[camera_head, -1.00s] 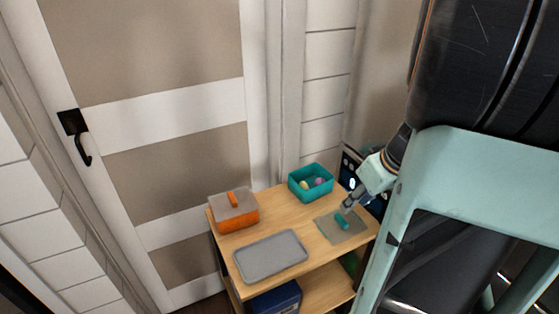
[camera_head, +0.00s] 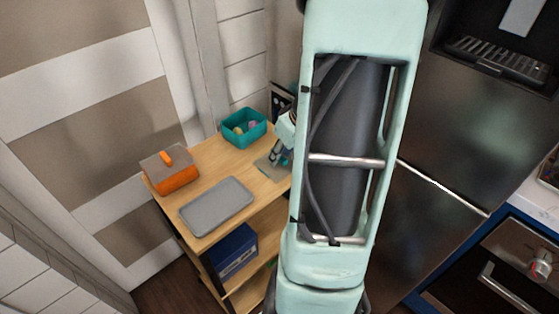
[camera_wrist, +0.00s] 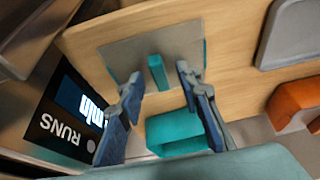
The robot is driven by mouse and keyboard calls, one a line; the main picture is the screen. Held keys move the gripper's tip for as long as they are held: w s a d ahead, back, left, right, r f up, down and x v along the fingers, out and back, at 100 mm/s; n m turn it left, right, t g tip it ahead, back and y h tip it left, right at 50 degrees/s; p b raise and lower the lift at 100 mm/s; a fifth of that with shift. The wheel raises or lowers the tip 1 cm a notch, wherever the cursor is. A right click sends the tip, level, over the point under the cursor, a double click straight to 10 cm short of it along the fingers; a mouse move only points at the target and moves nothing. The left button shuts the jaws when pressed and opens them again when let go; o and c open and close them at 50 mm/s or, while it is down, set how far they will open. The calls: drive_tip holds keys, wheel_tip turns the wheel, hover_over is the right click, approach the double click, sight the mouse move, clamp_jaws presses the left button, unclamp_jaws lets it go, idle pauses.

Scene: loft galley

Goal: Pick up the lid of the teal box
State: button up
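The lid (camera_head: 264,170) is a flat grey-beige plate with a teal bar handle, lying on the wooden table beside the open teal box (camera_head: 236,140). In the wrist view the lid (camera_wrist: 125,55) lies flat, and its teal handle (camera_wrist: 158,72) shows between my fingertips. My gripper (camera_wrist: 158,77) is open, one finger to each side of the handle in the picture; I cannot tell its exact height above it. In the head view my gripper (camera_head: 277,156) is over the lid and partly hides it. The teal box (camera_wrist: 170,128) also shows between the fingers.
The teal box holds small round things (camera_head: 252,124). An orange box with a handled lid (camera_head: 175,181) and a grey tray (camera_head: 216,206) share the tabletop. A dark blue bin (camera_head: 233,252) sits on the shelf below. A dark panel lettered "RUNS" (camera_wrist: 68,115) stands near the table edge.

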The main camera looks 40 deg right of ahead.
clamp_jaws()
drive_tip(key=shift+r, duration=0.1)
